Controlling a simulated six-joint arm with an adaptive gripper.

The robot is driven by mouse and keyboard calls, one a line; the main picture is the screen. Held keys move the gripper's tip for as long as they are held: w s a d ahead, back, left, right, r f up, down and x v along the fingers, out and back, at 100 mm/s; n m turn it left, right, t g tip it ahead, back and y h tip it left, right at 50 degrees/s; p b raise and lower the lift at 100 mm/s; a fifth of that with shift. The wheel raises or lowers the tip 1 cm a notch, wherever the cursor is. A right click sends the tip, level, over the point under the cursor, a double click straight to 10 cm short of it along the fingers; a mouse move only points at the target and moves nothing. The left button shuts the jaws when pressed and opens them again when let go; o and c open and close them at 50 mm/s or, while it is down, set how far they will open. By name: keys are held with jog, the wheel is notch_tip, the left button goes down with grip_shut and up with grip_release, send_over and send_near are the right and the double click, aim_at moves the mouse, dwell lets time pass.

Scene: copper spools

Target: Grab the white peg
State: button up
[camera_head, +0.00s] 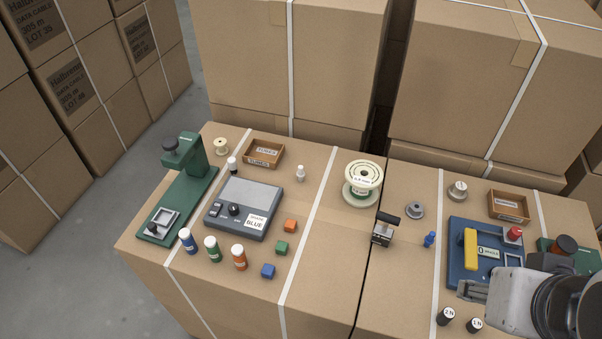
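The white peg (300,173) stands upright on the carton top, to the right of the small brown tray and behind the grey device. It is small, and nothing touches it. My gripper (472,291) is at the lower right, in front of the blue fixture, with its fingers pointing left. It is far from the white peg. The fingers are seen nearly edge-on, so I cannot tell whether they are open or shut. No held object shows.
A grey device (262,197), green press (178,197), brown tray (264,153), coloured cubes and bottles surround the left area. A cream spool (362,184), a small clamp (384,231), a blue peg (429,240) and a blue fixture (460,262) lie between. Tall cartons stand behind.

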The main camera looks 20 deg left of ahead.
jog(key=shift+w, duration=0.1)
jog(key=w+a+f+n+t+y, duration=0.15)
jog(key=w+a, duration=0.25)
jog(key=w, duration=0.5)
jog(key=w+a+f+n+t, duration=0.1)
jog(key=w+a+f, duration=0.3)
jog(key=w, duration=0.6)
jog(key=w+a+f+n+t+y, duration=0.1)
jog(key=w+a, duration=0.4)
jog(key=w, duration=0.4)
jog(key=n+t+y, duration=0.2)
jog(key=n+y, duration=0.2)
jog(key=y, duration=0.1)
send_near(300, 172)
jog(key=shift+w+d+r+g, duration=0.1)
jog(key=shift+w+g, duration=0.05)
jog(key=shift+w, duration=0.3)
jog(key=shift+w+d+r+g, duration=0.1)
jog(key=shift+w, duration=0.35)
jog(key=shift+s+a+f+y, duration=0.2)
jog(key=shift+a+f+y, duration=0.15)
jog(key=shift+a+f, duration=0.2)
jog(key=shift+w, duration=0.1)
jog(key=shift+x, duration=1.15)
jog(key=shift+f, duration=0.1)
